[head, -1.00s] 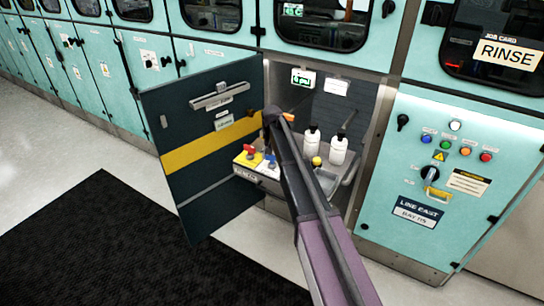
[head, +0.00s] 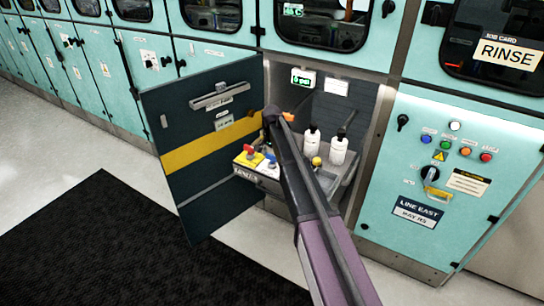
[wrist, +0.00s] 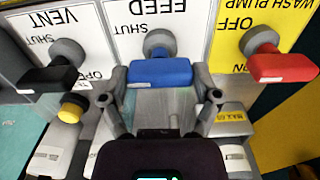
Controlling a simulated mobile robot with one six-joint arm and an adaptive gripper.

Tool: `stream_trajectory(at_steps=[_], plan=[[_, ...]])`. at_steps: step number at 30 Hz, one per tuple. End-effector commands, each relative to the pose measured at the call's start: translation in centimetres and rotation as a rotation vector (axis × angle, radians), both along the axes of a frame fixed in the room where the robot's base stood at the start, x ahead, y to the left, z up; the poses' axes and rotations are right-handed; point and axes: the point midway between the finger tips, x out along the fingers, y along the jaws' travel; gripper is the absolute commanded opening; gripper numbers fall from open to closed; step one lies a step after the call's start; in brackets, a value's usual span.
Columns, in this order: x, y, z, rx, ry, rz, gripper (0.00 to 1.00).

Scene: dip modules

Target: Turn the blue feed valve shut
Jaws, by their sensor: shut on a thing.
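The blue feed valve handle (wrist: 160,72) is in the wrist view, on a round grey hub below a white card that reads FEED upside down, with SHUT at its left. The handle lies crosswise in the picture. My gripper (wrist: 160,83) is shut on it, one finger at each end. In the head view the blue handle (head: 271,157) shows small beside my arm. My gripper's fingers are hidden there.
A black vent handle (wrist: 48,80) is to the left and a red wash pump handle (wrist: 284,68) close to the right. White bottles (head: 338,151) stand in the cabinet bay. The open dark door (head: 205,160) is left of my arm.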

Motion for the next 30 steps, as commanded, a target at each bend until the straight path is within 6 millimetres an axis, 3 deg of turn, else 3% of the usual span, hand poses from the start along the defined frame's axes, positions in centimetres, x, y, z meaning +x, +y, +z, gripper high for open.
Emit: stream_trajectory(at_steps=[5, 6, 7, 8, 30], plan=[[0.00, 0.16, -0.01, 0.003, 0.000, -0.001, 0.32], [0.00, 0.16, -0.01, 0.003, 0.000, -0.001, 0.89], [-0.01, 0.16, -0.01, 0.003, 0.000, -0.001, 0.98], [0.00, 0.15, -0.01, 0.003, 0.000, -0.001, 1.00], [0.01, 0.02, 0.00, 0.000, 0.000, 0.064, 1.00]])
